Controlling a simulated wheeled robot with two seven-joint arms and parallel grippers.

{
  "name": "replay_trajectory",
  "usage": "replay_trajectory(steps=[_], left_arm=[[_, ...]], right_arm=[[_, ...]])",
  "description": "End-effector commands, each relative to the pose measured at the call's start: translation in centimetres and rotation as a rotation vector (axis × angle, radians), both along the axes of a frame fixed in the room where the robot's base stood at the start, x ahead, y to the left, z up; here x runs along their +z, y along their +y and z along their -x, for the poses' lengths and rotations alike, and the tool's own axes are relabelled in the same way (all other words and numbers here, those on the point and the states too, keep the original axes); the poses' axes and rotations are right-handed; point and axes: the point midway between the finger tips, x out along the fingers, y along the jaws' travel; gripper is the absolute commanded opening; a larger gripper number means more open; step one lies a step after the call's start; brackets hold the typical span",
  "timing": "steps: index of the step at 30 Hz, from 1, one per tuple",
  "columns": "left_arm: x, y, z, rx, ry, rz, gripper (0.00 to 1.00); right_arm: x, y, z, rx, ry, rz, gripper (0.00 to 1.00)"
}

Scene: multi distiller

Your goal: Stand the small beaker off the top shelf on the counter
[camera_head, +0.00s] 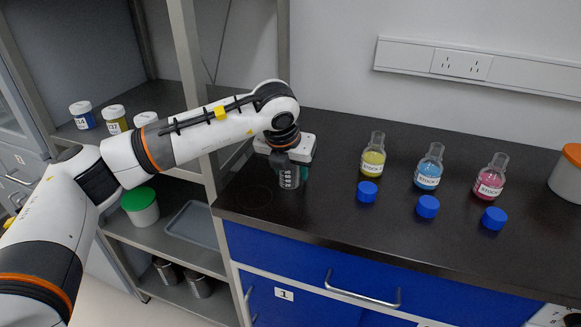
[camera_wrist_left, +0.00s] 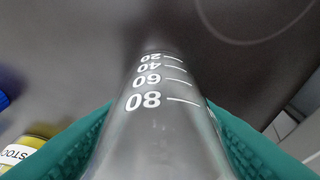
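The small beaker (camera_head: 289,177) is clear grey, with white graduation marks. It shows large in the left wrist view (camera_wrist_left: 160,130), with the marks 20 to 80 readable. My left gripper (camera_head: 290,172) is at the left end of the counter (camera_head: 330,215), its teal fingers on both sides of the beaker and shut on it. The beaker looks upright, at or just above the counter top; whether its base touches is not clear. My right gripper is not in view.
Yellow (camera_head: 373,161), blue (camera_head: 429,172) and pink (camera_head: 490,182) bottles stand right of the beaker, blue caps (camera_head: 367,191) before them. A faint ring (camera_head: 254,193) marks the counter at left. The shelf unit (camera_head: 195,90) holds jars (camera_head: 115,119) and a green-lidded tub (camera_head: 140,208).

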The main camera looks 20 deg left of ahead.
Motion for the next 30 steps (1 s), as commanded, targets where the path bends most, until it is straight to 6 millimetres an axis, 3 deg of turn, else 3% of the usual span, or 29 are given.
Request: replay_trajectory(steps=[3, 14, 18, 30], left_arm=[[0.0, 0.0, 0.0, 0.000, 0.000, 0.000, 0.65], [0.3, 0.0, 0.0, 0.000, 0.000, 0.000, 0.65], [2.3, 0.0, 0.8, -0.002, -0.004, 0.002, 0.65], [9.7, 0.1, 3.9, 0.000, -0.003, 0.001, 0.65]], right_arm=[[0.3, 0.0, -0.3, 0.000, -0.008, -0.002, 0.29], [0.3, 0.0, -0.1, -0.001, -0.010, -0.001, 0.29], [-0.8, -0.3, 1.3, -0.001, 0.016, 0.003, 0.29], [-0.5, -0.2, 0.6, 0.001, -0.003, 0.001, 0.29]])
